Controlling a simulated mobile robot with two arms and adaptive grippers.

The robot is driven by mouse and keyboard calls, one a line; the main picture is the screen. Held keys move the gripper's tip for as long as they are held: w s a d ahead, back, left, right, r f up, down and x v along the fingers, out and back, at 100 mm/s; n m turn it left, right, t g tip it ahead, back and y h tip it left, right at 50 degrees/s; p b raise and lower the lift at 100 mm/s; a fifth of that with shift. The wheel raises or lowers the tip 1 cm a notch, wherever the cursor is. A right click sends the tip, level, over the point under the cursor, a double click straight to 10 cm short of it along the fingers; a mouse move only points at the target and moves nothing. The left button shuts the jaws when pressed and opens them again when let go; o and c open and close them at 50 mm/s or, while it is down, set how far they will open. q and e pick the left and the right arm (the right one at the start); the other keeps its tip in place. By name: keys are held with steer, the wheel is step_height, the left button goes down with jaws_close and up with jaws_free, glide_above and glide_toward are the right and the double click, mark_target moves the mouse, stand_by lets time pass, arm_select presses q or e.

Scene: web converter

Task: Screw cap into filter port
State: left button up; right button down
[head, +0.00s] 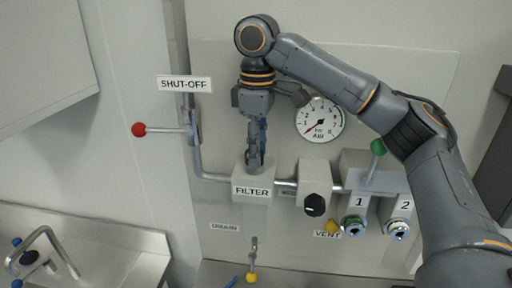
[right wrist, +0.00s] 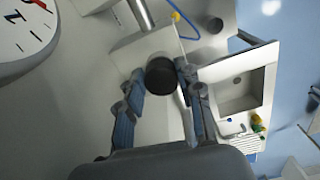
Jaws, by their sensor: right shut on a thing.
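The filter (head: 252,178) is a pale box on the wall panel with a FILTER label; in the right wrist view it is the pale block (right wrist: 130,55). My right gripper (head: 255,162) points down at the top of the filter. In the right wrist view its two blue-padded fingers (right wrist: 161,78) are shut on a dark round cap (right wrist: 161,74). The cap sits in front of the filter's top face. The port itself is hidden, and I cannot tell whether the cap is seated in it. My left gripper is not in view.
A pipe with a red-knobbed shut-off lever (head: 140,129) runs left of the filter. A pressure gauge (head: 320,120), a black knob (head: 315,205), and a green-knobbed lever (head: 378,146) are to the right. A yellow-knobbed drain lever (head: 252,277) hangs below. A sink counter (head: 130,250) is lower left.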

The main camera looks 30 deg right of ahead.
steer(key=shift+a+f, duration=0.15)
steer(key=shift+f, duration=0.1)
steer(key=m, duration=0.4)
steer(key=shift+s+a, duration=0.15)
steer(key=m, duration=0.4)
steer(key=shift+a, duration=0.1)
steer(key=c, duration=1.2)
jaws_free()
steer(key=shift+s, duration=0.1)
steer(key=shift+o, duration=1.1)
steer(key=shift+s+r, duration=0.1)
steer(key=shift+d+n, duration=0.15)
steer(key=shift+n, duration=0.85)
steer(key=shift+d+n, duration=0.1)
steer(key=shift+n, duration=0.9)
